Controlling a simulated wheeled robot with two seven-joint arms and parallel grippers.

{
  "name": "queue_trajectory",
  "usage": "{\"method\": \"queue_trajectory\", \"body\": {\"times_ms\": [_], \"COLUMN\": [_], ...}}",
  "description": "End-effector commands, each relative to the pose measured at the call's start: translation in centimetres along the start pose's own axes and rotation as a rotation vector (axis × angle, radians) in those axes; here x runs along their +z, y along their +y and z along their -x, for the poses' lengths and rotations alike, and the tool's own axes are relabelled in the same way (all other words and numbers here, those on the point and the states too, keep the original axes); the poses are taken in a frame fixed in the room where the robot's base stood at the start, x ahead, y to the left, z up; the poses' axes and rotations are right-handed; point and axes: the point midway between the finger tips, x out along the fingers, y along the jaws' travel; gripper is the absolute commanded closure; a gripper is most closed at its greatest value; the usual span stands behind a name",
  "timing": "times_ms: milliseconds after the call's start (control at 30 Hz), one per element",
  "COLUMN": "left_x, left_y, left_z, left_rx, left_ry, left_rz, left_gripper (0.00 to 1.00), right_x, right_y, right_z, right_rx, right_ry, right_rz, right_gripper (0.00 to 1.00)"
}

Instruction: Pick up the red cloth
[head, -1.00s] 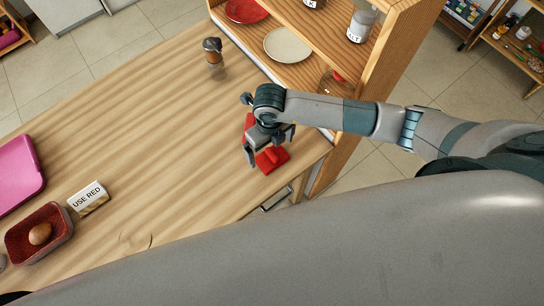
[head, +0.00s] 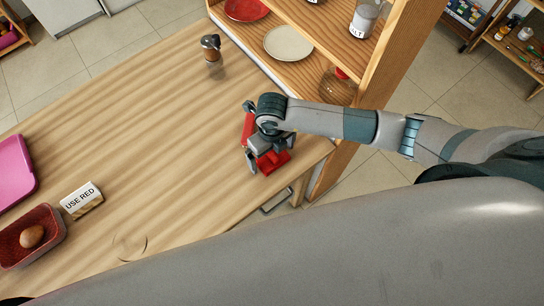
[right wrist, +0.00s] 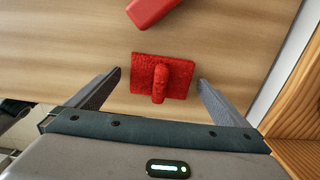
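The red cloth (head: 274,163) lies on the wooden counter near its right end, partly hidden by my right gripper in the head view. In the right wrist view the red cloth (right wrist: 148,67) is a flat fuzzy square with a raised fold in the middle. My right gripper (head: 269,158) points down over it and is open. In the right wrist view, the right gripper's fingers (right wrist: 159,76) stand apart on either side of the cloth, with a gap at each side. My left gripper is not in view.
A smooth red object (right wrist: 152,10) lies just beyond the cloth. A wooden shelf (head: 374,60) with plates and jars stands at the right. A pepper mill (head: 211,48), a "USE RED" sign (head: 82,199), a red tray (head: 52,215) and a pink tray (head: 15,170) are farther off. The counter's middle is clear.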

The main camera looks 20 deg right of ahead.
Motion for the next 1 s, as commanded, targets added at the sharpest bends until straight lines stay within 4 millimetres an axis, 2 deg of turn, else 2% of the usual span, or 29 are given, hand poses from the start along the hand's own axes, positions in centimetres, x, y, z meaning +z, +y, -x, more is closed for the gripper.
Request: {"method": "queue_trajectory", "body": {"times_ms": [33,167,467,667,900,1000], "left_x": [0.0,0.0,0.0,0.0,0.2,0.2], "left_y": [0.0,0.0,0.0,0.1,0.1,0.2], "left_z": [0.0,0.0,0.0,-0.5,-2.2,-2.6], "left_rx": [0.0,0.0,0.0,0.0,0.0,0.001], "left_ry": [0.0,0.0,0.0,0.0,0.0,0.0], "left_rz": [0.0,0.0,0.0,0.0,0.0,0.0], "left_gripper": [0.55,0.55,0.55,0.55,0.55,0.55], "right_x": [0.0,0.0,0.0,0.1,0.2,-1.3], "right_y": [0.0,0.0,0.0,0.0,0.0,-0.9], "right_z": [0.0,0.0,0.0,0.7,3.7,4.6], "right_rx": [0.0,0.0,0.0,0.001,0.0,-0.001], "right_ry": [0.0,0.0,0.0,-0.002,-0.006,-0.001], "right_rz": [0.0,0.0,0.0,0.0,0.002,0.0], "right_gripper": [0.12,0.43,0.44,0.44,0.44,0.44]}}
